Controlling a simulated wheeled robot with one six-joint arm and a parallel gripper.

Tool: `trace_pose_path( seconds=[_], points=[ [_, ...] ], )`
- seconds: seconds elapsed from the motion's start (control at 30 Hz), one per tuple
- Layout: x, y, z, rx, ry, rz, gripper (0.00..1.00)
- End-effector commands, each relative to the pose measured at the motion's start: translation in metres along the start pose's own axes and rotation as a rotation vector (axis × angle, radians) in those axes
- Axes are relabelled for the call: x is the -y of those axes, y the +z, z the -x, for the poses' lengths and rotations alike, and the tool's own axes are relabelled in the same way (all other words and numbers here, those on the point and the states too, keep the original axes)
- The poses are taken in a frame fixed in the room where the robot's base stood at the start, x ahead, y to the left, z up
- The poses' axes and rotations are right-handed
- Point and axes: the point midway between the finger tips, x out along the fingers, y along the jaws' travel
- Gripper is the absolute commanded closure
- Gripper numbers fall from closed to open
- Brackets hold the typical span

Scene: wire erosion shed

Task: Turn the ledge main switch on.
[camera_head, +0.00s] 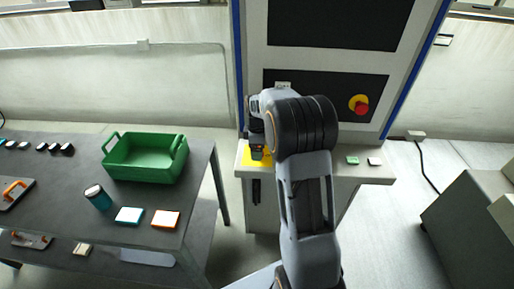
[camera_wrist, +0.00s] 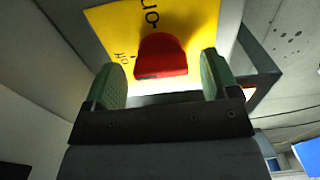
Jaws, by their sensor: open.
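The main switch shows in the wrist view as a red knob (camera_wrist: 161,55) on a yellow plate (camera_wrist: 105,22). The plate bears black lettering, with "ON" above the knob in the picture. In the head view the yellow plate (camera_head: 249,160) lies at the left end of the grey ledge; the knob is hidden there behind my gripper (camera_head: 258,154). My gripper is open. In the wrist view its two green-padded fingers stand to the left and right of the knob, with a visible gap on each side.
The ledge (camera_head: 328,169) also carries a green block (camera_head: 352,160) and a white block (camera_head: 375,161). A red emergency button (camera_head: 361,107) is on the machine's black panel behind. A dark table with a green crate (camera_head: 145,158) stands at left. A grey cabinet (camera_head: 470,225) stands at right.

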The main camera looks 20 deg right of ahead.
Motion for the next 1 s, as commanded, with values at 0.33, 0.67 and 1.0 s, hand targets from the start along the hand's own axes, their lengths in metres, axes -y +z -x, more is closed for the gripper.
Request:
trace_pose_path(
  seconds=[0.33, 0.67, 1.0],
  points=[
    [0.0, 0.0003, -0.0032, 0.0, 0.0, -0.001, 0.19],
    [0.0, 0.0002, -0.0029, 0.0, 0.0, -0.001, 0.5],
    [0.0002, -0.001, -0.0026, -0.001, 0.001, -0.007, 0.69]
  ],
)
